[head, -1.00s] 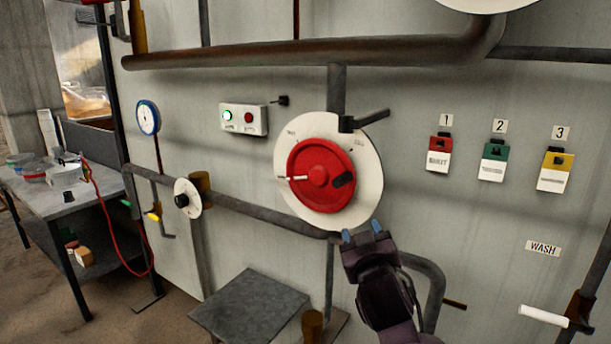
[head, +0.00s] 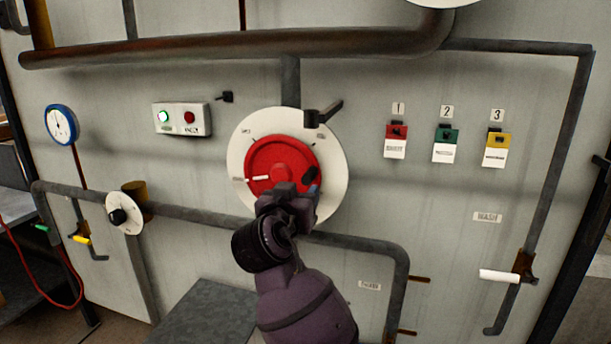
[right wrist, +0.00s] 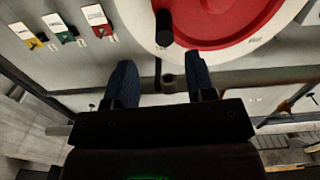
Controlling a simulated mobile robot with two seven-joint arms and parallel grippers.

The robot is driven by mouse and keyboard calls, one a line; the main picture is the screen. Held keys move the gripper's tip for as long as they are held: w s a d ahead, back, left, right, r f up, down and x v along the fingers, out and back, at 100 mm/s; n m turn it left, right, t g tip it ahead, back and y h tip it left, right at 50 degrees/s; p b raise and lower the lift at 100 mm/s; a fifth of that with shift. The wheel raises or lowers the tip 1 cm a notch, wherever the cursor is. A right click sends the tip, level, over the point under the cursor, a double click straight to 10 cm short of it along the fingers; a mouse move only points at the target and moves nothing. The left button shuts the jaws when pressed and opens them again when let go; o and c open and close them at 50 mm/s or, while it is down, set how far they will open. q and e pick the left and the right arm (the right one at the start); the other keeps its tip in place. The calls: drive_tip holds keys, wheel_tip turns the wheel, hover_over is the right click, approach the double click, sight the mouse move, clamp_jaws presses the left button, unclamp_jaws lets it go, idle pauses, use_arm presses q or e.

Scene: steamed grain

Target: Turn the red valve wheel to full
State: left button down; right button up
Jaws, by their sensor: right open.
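The red valve wheel (head: 268,158) is mounted on a round white dial plate (head: 331,150) on the grey wall. My right gripper (head: 298,190) is in front of the wheel's lower right edge and hides part of the rim. My left gripper is out of view.
A black lever (head: 323,115) sticks out above the dial. A pipe (head: 350,240) runs below it. A small white dial (head: 122,213) and an indicator box (head: 181,118) are at the left. Colored tags (head: 446,145) hang at the right. A grey platform (head: 205,315) stands low.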

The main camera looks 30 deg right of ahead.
sight(310, 176)
drive_tip(key=p+x, duration=0.2)
drive_tip(key=x, duration=0.8)
drive_tip(key=shift+w+a, duration=0.2)
drive_tip(key=shift+w, duration=0.05)
drive_tip(key=shift+c, duration=0.4)
clamp_jaws()
